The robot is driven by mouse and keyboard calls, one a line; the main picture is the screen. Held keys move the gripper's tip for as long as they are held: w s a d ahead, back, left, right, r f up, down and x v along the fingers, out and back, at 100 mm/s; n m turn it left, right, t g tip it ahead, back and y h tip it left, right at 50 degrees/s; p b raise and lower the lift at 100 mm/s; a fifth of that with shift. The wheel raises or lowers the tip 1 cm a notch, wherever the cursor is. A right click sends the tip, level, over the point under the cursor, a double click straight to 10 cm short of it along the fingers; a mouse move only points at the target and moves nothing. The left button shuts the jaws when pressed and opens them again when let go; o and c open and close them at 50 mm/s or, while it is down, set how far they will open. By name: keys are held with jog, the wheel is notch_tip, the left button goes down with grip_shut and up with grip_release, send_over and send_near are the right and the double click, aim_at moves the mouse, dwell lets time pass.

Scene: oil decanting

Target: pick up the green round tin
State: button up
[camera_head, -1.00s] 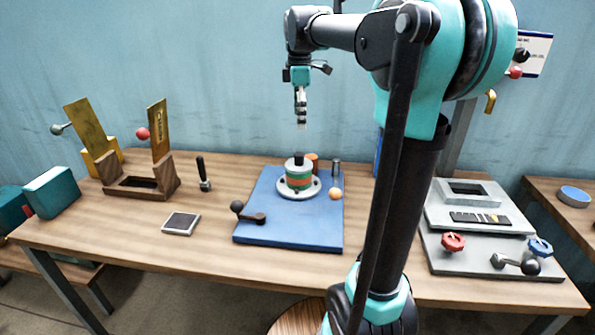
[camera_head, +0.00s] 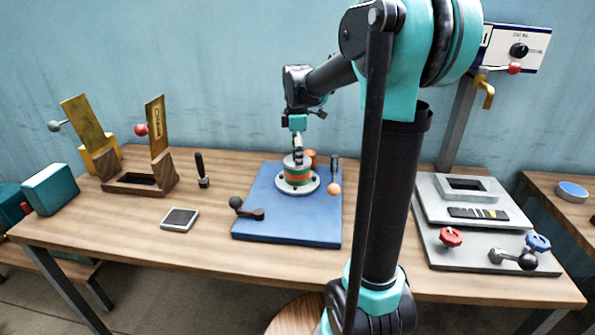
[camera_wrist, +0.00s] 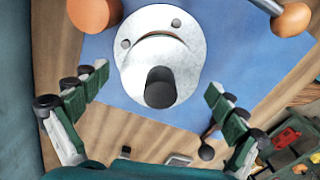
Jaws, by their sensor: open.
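A round tin (camera_head: 297,174) with green and orange bands and a grey top stands upright on a pale flanged base (camera_head: 284,187) on the blue board (camera_head: 262,222). In the wrist view, the tin's grey top is seen from above, with a black knob (camera_wrist: 160,88) standing up in its middle. My gripper (camera_head: 298,156) is just above the tin in the head view and partly hides its top and knob. In the wrist view, my gripper (camera_wrist: 156,82) has its two green fingers spread wide, one on each side of the knob, touching neither side visibly.
A black-knobbed lever (camera_head: 246,208) lies at the board's left. A grey fixture (camera_head: 462,215) is at right. The board's front is clear.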

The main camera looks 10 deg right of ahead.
jog(key=shift+f, duration=0.9)
jog(key=c, duration=1.7)
